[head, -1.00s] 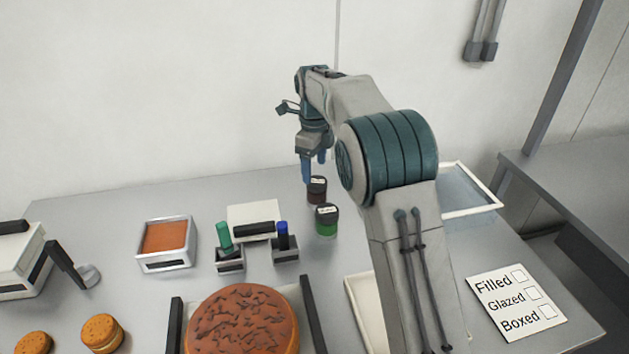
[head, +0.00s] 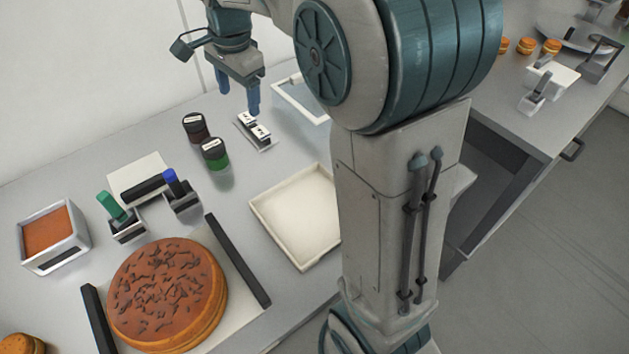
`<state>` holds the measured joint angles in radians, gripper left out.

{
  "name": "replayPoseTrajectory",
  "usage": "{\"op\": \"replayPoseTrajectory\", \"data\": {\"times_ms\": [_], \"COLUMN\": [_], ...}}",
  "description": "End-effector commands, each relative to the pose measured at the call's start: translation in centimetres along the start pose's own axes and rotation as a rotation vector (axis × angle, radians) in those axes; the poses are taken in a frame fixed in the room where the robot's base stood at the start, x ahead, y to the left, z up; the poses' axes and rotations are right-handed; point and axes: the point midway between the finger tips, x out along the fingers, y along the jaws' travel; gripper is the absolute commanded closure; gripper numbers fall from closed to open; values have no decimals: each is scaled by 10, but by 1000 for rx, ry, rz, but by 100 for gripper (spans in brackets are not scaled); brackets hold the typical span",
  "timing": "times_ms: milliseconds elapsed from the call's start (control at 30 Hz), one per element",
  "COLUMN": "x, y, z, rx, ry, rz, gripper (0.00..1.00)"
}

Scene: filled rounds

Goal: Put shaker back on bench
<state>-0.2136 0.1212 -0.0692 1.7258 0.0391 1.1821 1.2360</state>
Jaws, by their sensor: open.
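Two shakers with black lids stand upright side by side on the bench (head: 75,172). One is dark brown (head: 196,130) and stands behind; the other is green (head: 215,156) and stands in front. The pictures do not show which one the task means. My gripper (head: 254,104) is open and empty, with its blue fingers pointing down to the right of both shakers, clear of them. Its fingertips are just above or behind a small rack with white labels (head: 256,131); I cannot tell the exact gap.
A cream tray (head: 300,220) lies empty in front of the rack, partly behind my arm. A large round cake (head: 165,292), green and blue markers in holders (head: 182,192), and an orange-filled container (head: 48,235) occupy the left. Another counter (head: 500,75) is at right.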

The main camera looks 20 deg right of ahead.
Motion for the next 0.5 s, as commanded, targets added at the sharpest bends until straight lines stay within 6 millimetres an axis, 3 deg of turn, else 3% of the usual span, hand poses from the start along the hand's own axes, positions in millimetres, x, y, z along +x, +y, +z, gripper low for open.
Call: {"op": "replayPoseTrajectory", "data": {"times_ms": [33, 300, 500], "x": [-4, 5, 27], "y": [24, 135, 200], "z": [0, 10, 24], "rx": [-85, -605, -926], "ry": [6, 69, 126], "rz": [-13, -55, -52], "gripper": [29, 29, 29]}}
